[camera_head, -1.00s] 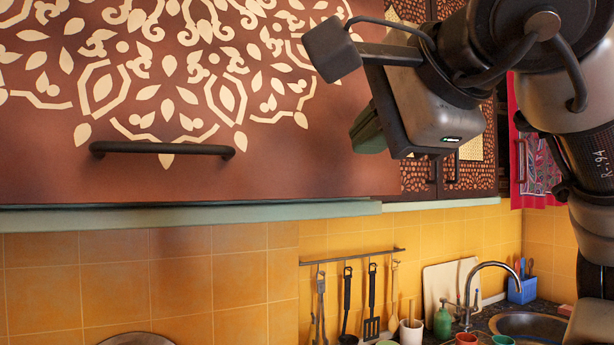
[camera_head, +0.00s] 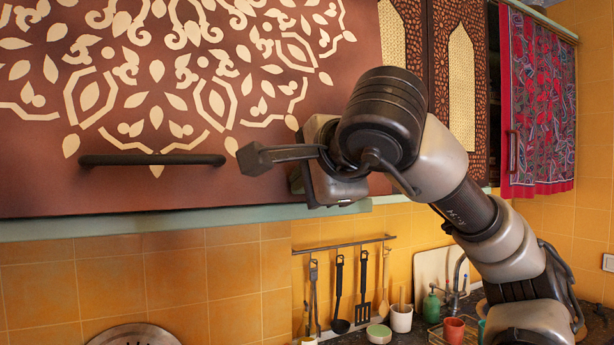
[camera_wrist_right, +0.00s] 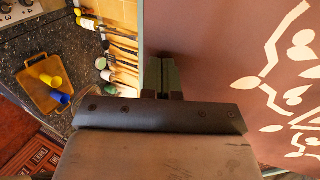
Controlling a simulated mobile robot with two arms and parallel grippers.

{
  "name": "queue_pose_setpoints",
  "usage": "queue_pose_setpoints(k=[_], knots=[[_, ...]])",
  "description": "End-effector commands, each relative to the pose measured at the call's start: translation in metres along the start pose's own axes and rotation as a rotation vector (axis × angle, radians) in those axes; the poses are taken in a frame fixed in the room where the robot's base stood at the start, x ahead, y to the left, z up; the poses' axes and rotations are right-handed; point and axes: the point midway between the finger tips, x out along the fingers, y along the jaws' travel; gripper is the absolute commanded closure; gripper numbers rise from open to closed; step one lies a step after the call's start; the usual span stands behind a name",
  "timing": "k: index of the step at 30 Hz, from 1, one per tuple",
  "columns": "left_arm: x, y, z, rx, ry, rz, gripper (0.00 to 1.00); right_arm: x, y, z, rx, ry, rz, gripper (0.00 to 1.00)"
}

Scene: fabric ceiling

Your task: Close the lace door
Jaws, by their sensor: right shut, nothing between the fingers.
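The lace door is a large brown cabinet door (camera_head: 235,128) with a cream lace-like pattern, filling the left and middle of the head view. Its dark bar handle (camera_head: 152,160) is near the lower edge. My right gripper (camera_head: 312,180) is in front of the door's lower right part, right of the handle; its fingers are hidden there. In the wrist view the green fingers (camera_wrist_right: 161,76) are shut and empty, close to the door's brown face (camera_wrist_right: 210,60) near its edge. I cannot tell whether they touch, or how far open the door is. My left gripper is out of view.
A pale green ledge (camera_head: 130,226) runs below the door. Patterned doors and a red cloth (camera_head: 538,105) are to the right. Below, utensils hang from a rail (camera_head: 345,244). The wrist view shows a cutting board (camera_wrist_right: 47,83) with blue and yellow cups on the counter.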

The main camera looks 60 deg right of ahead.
Motion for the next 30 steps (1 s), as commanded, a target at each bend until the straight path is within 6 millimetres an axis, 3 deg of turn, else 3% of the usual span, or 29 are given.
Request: queue_pose_setpoints(k=[8, 15, 19, 30], knots=[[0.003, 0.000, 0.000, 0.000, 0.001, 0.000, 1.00, 0.009, -0.002, 0.000, 0.004, 0.000, -0.010, 1.00], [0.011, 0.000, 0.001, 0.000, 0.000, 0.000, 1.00, 0.060, -0.017, 0.001, 0.010, -0.003, -0.092, 1.00], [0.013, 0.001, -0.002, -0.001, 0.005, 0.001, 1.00, 0.078, -0.023, 0.000, 0.002, 0.001, -0.124, 1.00], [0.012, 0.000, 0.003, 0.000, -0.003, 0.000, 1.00, 0.082, -0.026, -0.001, 0.004, 0.003, -0.138, 1.00]])
